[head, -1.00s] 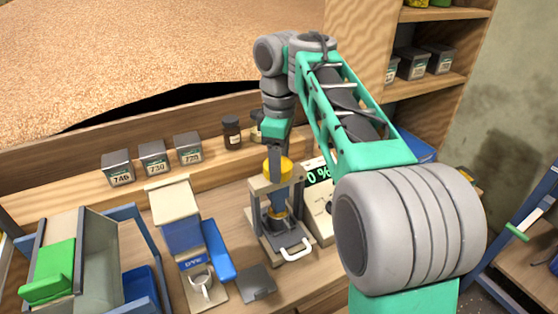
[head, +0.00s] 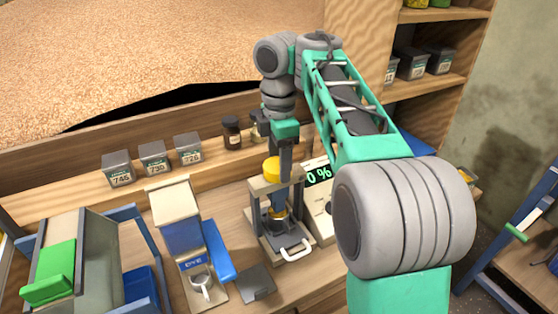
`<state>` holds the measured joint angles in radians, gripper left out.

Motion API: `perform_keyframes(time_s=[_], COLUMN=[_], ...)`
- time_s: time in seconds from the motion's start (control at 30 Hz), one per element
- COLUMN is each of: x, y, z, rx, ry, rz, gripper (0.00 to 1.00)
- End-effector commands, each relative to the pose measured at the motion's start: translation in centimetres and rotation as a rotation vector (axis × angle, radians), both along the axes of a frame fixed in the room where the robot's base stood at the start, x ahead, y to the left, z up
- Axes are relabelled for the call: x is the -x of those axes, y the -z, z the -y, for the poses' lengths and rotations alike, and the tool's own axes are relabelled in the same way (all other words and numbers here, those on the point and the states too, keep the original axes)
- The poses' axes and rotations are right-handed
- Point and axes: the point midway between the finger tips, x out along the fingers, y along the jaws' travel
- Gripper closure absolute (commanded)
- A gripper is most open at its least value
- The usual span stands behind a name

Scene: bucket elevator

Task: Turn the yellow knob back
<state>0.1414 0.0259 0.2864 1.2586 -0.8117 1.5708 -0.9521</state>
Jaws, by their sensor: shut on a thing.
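The yellow knob (head: 271,168) sits on top of a small press-like stand (head: 259,187) with a grey frame and a white front handle. My gripper (head: 284,168) points straight down at the knob's right side and is shut on it. The finger in view covers the right part of the knob. The fingertips' far side is hidden.
A scale-like box with a green "0 %" display (head: 319,175) stands close to the right of the stand. A beige and blue dye dispenser (head: 180,225) with a white cup (head: 202,287) is at left. Several grey labelled boxes (head: 155,157) and a dark bottle (head: 232,133) line the back ledge.

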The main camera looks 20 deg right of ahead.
Motion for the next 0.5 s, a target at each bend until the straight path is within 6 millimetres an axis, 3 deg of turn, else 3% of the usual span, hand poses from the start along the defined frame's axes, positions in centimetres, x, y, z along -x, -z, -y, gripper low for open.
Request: perform_keyframes(time_s=[0.33,0.37,0.5], x=[0.01,0.01,0.01], y=[0.01,0.01,0.01], z=[-0.04,-0.04,-0.02], rx=[0.000,0.000,0.000], ry=[-0.007,-0.007,-0.006], rz=[0.000,0.000,0.000], gripper=[0.79,0.38,0.27])
